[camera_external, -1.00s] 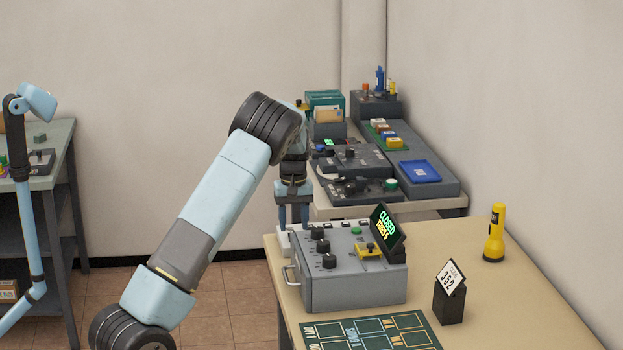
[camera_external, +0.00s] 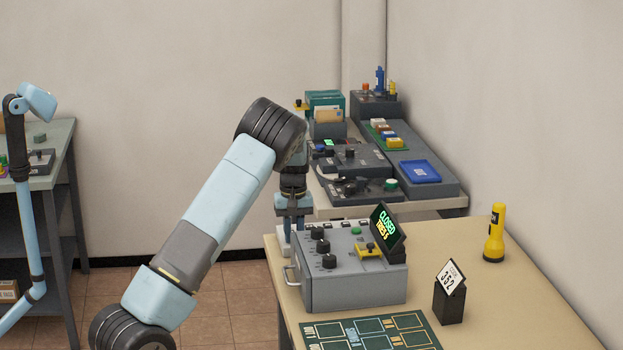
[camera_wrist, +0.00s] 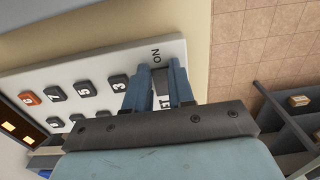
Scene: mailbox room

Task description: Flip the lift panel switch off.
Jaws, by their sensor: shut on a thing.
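The lift panel (camera_wrist: 105,62) is a white plate with numbered buttons and the word ON near its right end. In the wrist view my gripper (camera_wrist: 160,70) is over that end, its blue fingers closed around a small grey piece that looks like the switch (camera_wrist: 162,88). The fingers and palm hide most of the switch and part of the panel lettering.
A yellow flashlight (camera_external: 495,235) and a card holder (camera_external: 449,300) stand to the right. Consoles (camera_external: 350,158) fill the table behind.

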